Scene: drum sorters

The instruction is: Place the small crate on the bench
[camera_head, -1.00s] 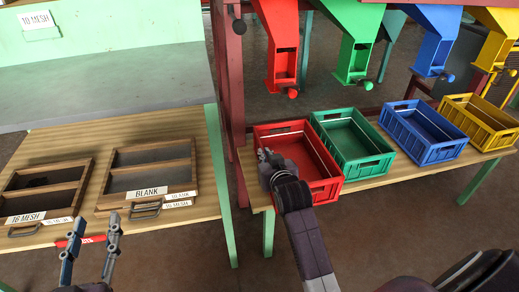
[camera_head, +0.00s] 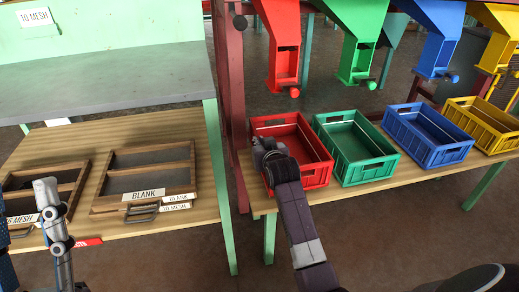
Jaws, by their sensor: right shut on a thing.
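The small red crate (camera_head: 318,172) is at the left end of the wooden bench (camera_head: 374,191), left of the green crate. It looks empty. I cannot tell whether it rests on the bench or is slightly raised. My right gripper (camera_head: 262,150) is shut on the red crate at its left wall; the fingertips are partly hidden. My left gripper (camera_head: 24,215) is at the lower left edge, partly out of view, with its fingers apart and nothing seen between them, in front of the sieve frames.
A green crate (camera_head: 345,176), a blue crate (camera_head: 428,159) and a yellow crate (camera_head: 487,125) stand in a row on the bench. Coloured chutes hang above. A wooden table (camera_head: 180,217) at left holds framed sieves (camera_head: 192,170). A green leg and red post stand between table and bench.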

